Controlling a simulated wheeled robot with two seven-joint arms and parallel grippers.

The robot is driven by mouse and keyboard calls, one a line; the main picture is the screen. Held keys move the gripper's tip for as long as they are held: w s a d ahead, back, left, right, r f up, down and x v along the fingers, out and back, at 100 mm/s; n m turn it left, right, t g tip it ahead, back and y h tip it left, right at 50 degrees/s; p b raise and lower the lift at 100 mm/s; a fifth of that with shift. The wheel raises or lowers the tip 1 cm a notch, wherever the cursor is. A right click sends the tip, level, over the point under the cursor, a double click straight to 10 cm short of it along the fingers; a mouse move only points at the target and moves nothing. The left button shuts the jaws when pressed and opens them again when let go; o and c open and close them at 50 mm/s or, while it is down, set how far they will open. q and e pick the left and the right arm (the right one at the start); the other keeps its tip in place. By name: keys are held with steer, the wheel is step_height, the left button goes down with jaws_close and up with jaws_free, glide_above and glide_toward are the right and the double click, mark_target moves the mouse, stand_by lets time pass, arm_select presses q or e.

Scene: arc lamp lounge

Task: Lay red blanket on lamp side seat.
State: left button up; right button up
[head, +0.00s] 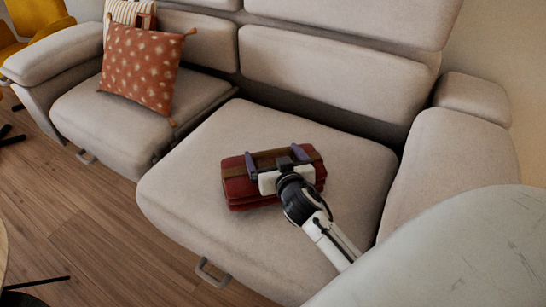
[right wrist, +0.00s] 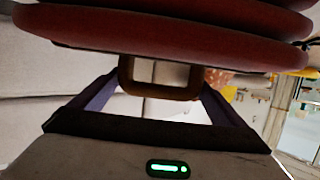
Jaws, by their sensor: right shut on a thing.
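The red blanket (head: 243,190) is folded into a stack with a brown strap round it. In the head view it is over the right-hand seat (head: 190,185) of the sofa, on or just above the cushion; I cannot tell which. My right gripper (head: 276,160) is at the blanket, its purple fingers shut on the strap's brown handle. In the right wrist view the blanket (right wrist: 170,42) fills the top, with the handle loop (right wrist: 160,92) between the fingers. The lamp is not in view. My left gripper is not in view.
An orange dotted cushion (head: 140,70) and a striped cushion (head: 128,12) stand on the left seat (head: 95,115). The backrest (head: 335,75) and right armrest (head: 450,160) bound the right seat, which is otherwise bare. A yellow chair (head: 38,14) is at the far left.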

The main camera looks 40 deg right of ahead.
steer(key=shift+r, duration=0.25)
